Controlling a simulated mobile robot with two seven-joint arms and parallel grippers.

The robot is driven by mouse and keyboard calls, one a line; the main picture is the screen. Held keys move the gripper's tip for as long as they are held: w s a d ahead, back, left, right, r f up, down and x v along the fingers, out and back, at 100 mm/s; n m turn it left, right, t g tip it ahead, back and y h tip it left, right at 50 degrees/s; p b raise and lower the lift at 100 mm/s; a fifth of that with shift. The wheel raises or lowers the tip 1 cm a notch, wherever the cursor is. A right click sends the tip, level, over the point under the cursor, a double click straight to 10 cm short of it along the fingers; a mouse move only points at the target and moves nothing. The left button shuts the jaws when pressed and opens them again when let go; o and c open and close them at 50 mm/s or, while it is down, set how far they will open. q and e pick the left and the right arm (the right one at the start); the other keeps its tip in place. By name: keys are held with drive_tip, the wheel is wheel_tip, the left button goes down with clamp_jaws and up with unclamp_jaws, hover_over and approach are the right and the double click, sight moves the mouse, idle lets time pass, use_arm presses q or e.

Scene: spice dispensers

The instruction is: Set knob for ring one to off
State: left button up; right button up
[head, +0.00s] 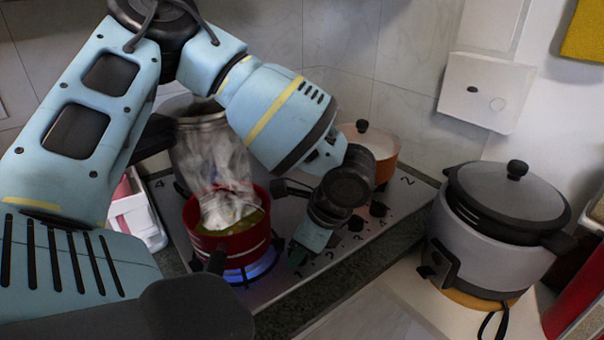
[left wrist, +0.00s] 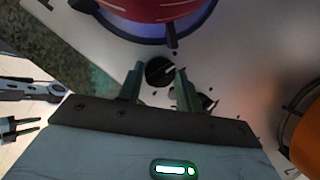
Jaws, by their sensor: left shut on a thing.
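My left gripper (head: 297,256) reaches down to the front row of the stove's controls. In the left wrist view its two green fingers stand on either side of a round black knob (left wrist: 159,71) with a pale mark, and are shut on it. In the head view this knob is hidden by the gripper. A blue flame (head: 252,268) burns under the red pot (head: 226,213), on the ring nearest this knob. In the left wrist view the glow (left wrist: 146,30) shows below the red pot (left wrist: 150,7).
More black knobs (head: 356,223) stand along the stove's front edge to the right. A steaming jar or pot stands behind the red pot. An orange pot (head: 384,168) with a lid is at the back right. A rice cooker (head: 490,250) stands on the counter at right.

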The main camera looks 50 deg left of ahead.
use_arm(q)
drive_tip(key=shift+w+n+g+h, duration=0.1)
drive_tip(key=shift+n+g+h, duration=0.3)
drive_tip(key=shift+n, duration=1.1)
drive_tip(key=o, duration=1)
drive_tip(key=shift+a, duration=0.1)
drive_tip(key=v, duration=0.7)
drive_tip(key=shift+w+r, duration=0.2)
drive_tip(key=shift+r, duration=0.1)
